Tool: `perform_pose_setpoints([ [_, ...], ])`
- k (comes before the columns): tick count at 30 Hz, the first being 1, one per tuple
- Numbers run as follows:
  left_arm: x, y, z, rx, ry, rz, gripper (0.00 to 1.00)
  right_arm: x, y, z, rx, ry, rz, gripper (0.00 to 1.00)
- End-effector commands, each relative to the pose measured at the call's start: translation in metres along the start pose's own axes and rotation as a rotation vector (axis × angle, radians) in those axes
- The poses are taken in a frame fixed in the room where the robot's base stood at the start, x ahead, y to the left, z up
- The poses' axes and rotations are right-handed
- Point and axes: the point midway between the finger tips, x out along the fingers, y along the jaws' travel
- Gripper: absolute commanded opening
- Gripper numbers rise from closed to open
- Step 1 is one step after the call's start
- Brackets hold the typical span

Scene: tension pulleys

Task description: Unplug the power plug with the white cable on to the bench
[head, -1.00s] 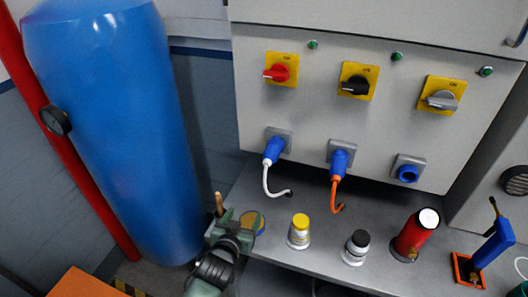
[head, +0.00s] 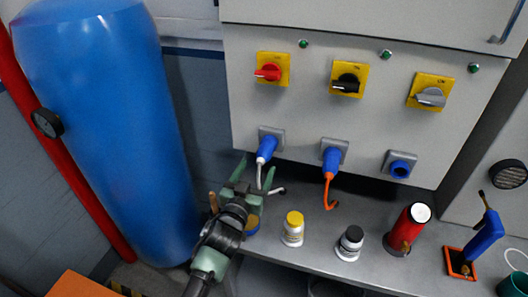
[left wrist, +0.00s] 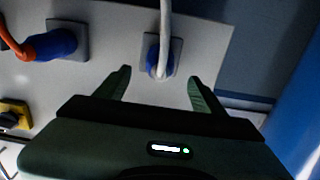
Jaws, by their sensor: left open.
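The blue power plug with the white cable (head: 267,147) sits in the left socket of the grey panel, its cable hanging down toward the bench (head: 330,262). In the left wrist view the blue plug (left wrist: 158,74) shows with the white cable (left wrist: 165,25) in front of it. My left gripper (head: 256,175) is open and empty, just below the plug. In the left wrist view its two fingers (left wrist: 160,85) stand on either side of the plug, apart from it. My right gripper is not in view.
A blue plug with an orange cable (head: 331,159) sits in the middle socket; the right socket (head: 400,167) is free. A yellow-capped bottle (head: 292,230), a black-capped bottle (head: 349,244) and a red cylinder (head: 408,228) stand on the bench. A blue tank (head: 105,130) stands at left.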

Motion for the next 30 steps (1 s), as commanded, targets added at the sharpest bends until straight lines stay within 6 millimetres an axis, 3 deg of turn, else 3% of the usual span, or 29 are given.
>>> perform_pose_setpoints([
  [18, 0.076, 0.000, 0.003, 0.000, 0.000, -0.001, 0.69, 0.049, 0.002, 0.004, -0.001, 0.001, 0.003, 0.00],
  [30, 0.086, 0.000, 0.000, 0.000, -0.001, -0.001, 0.69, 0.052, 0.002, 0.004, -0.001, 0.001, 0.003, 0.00],
])
